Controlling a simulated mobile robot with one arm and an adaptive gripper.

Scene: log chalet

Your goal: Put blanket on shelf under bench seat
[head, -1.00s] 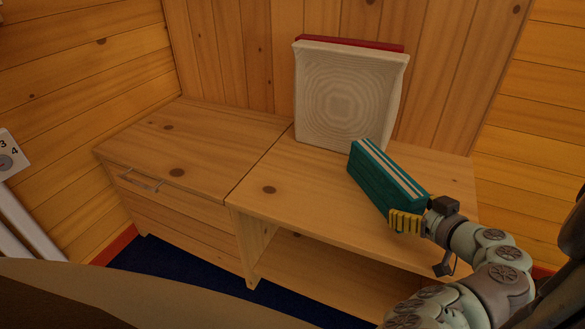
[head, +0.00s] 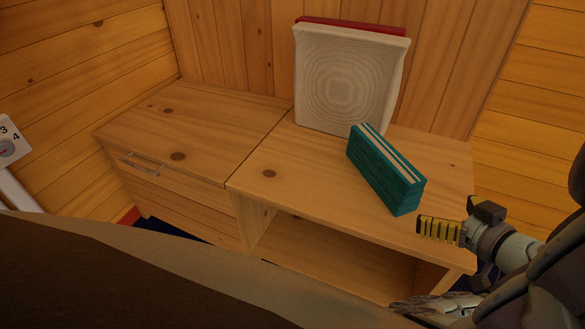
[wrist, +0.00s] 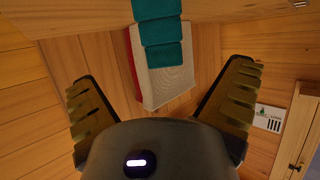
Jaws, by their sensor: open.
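The teal folded blanket with pale stripes (head: 385,172) stands on its long narrow side on the bench seat (head: 320,185), near the seat's front edge. It also shows at the top of the wrist view (wrist: 157,42). The shelf under the seat (head: 310,262) is an open compartment whose visible part is empty; its right part is partly hidden by my arm. My gripper (head: 441,229) is open and empty, just in front and to the right of the blanket, apart from it. Its two spread fingers show in the wrist view.
A white cushion (head: 345,80) leans upright against the wooden back wall, with a red one (head: 350,25) behind it. Left of the seat is a wooden drawer unit with a metal handle (head: 143,162). The left half of the seat is clear.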

